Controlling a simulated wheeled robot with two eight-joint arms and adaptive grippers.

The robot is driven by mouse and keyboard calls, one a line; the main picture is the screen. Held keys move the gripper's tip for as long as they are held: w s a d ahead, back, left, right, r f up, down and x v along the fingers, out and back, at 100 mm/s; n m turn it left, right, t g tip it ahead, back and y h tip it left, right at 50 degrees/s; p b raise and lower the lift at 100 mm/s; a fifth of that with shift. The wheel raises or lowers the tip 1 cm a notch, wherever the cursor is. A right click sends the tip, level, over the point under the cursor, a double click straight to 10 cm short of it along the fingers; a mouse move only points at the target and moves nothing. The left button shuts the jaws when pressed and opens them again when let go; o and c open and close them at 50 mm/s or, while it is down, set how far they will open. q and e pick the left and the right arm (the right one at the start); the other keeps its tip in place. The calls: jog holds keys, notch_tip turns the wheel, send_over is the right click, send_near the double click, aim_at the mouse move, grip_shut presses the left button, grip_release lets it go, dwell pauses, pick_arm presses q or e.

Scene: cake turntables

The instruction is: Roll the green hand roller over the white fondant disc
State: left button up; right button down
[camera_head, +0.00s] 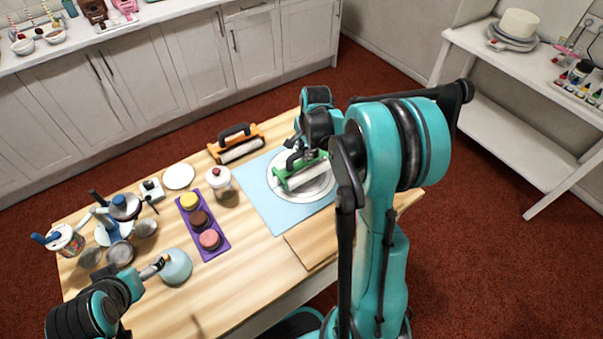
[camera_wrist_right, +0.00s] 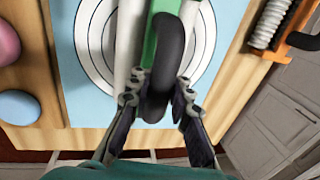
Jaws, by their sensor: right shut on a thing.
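The green hand roller (camera_head: 284,181) has a white cylinder and a black handle, and lies across the white fondant disc (camera_head: 322,192). The disc lies on a light blue mat (camera_head: 263,198). My right gripper (camera_head: 297,154) is above the disc, shut on the roller's black handle. In the right wrist view, the fingers (camera_wrist_right: 158,95) sit on either side of the handle, and the roller's white cylinder (camera_wrist_right: 124,45) covers part of the ringed disc (camera_wrist_right: 90,40). Whether the cylinder presses on the disc is hard to tell. My left gripper (camera_head: 154,267) is beside a blue-grey round object (camera_head: 175,266); its fingers are too small to read.
An orange roller (camera_head: 238,144) lies behind the mat. A purple tray (camera_head: 213,246) with small round cakes, a lidded jar (camera_head: 219,181) and a white disc (camera_head: 179,176) stand left of it. A wooden board (camera_head: 308,243) lies in front. Bowls and tools crowd the table's left end.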

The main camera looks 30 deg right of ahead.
jog(key=shift+s+f, duration=0.1)
jog(key=shift+s, duration=0.25)
jog(key=shift+w, duration=0.1)
jog(key=shift+w, duration=0.55)
jog(key=shift+w+f, duration=0.1)
jog(key=shift+w, duration=0.5)
